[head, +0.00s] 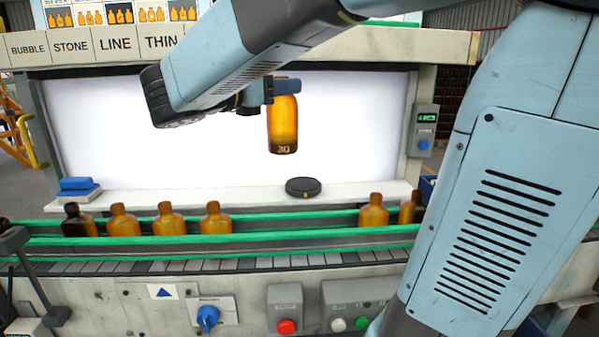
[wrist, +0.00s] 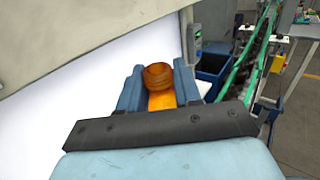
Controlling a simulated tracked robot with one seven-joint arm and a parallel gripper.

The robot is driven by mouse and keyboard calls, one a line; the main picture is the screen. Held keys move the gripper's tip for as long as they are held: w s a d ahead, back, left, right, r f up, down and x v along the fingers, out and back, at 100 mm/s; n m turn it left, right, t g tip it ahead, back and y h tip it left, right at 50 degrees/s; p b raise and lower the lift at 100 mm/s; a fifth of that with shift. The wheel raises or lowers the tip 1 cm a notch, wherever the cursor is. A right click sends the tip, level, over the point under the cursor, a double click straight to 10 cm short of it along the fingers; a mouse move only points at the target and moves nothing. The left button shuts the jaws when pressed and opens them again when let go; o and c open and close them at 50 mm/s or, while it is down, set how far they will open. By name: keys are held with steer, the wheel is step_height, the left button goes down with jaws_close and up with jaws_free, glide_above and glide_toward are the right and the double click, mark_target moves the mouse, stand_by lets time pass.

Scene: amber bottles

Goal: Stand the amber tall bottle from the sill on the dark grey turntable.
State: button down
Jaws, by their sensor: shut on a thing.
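The amber tall bottle (head: 284,125) hangs upright in the air, marked 30 near its base. My gripper (head: 284,87) is shut on its upper part. In the wrist view the bottle's open mouth (wrist: 159,76) shows between the two blue fingers of my gripper (wrist: 160,90). The dark grey turntable (head: 303,187) is a small round disc on the pale sill (head: 240,197). The bottle is well above the turntable and a little to its left in the head view. The turntable is not seen in the wrist view.
Several amber bottles (head: 168,220) stand on the conveyor between green rails (head: 270,237) in front of the sill. A bright white panel (head: 180,150) is behind. A control box (head: 423,130) is on the right post.

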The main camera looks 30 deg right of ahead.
steer(key=w+d+f, duration=0.9)
steer(key=d+f, duration=0.1)
steer(key=f, duration=0.3)
steer(key=shift+w, duration=0.4)
steer(key=c, duration=0.8)
jaws_free()
